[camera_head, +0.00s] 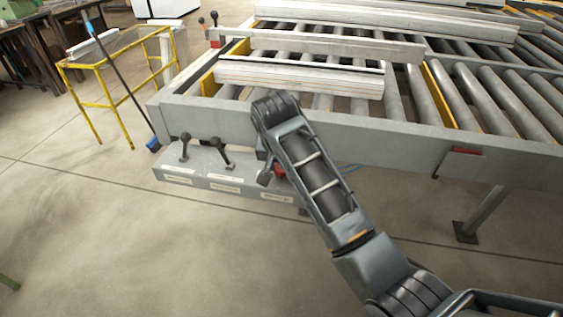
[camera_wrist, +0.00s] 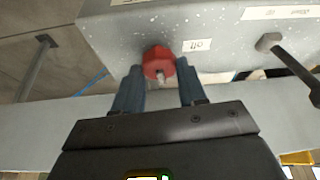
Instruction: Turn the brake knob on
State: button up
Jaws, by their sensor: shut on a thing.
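The brake knob (camera_wrist: 159,60) is red and sits on the speckled grey control box (camera_wrist: 110,28). My gripper (camera_wrist: 160,77) has one finger on each side of the knob and is shut on it. A small pale pointer or stub shows at the knob's near edge. A small white label (camera_wrist: 197,45) is right beside the knob; its print is too small to read surely. In the head view a bit of red (camera_head: 279,171) shows beside my arm at the right end of the control box (camera_head: 230,184); my arm hides my gripper there.
A black-ended lever (camera_wrist: 285,60) stands to the right of the knob in the wrist view. Two black-knobbed levers (camera_head: 185,146) (camera_head: 222,153) stand on the box. Behind is the roller conveyor (camera_head: 480,95) with clamped profiles (camera_head: 300,78). A yellow stand (camera_head: 105,80) is at left.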

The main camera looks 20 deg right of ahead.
jog(key=shift+m+h, duration=0.3)
jog(key=shift+m, duration=0.4)
jog(key=o, duration=1)
jog(key=b+v, duration=0.1)
jog(key=v, duration=0.6)
jog(key=shift+a+r, duration=0.1)
jog(key=shift+r, duration=0.3)
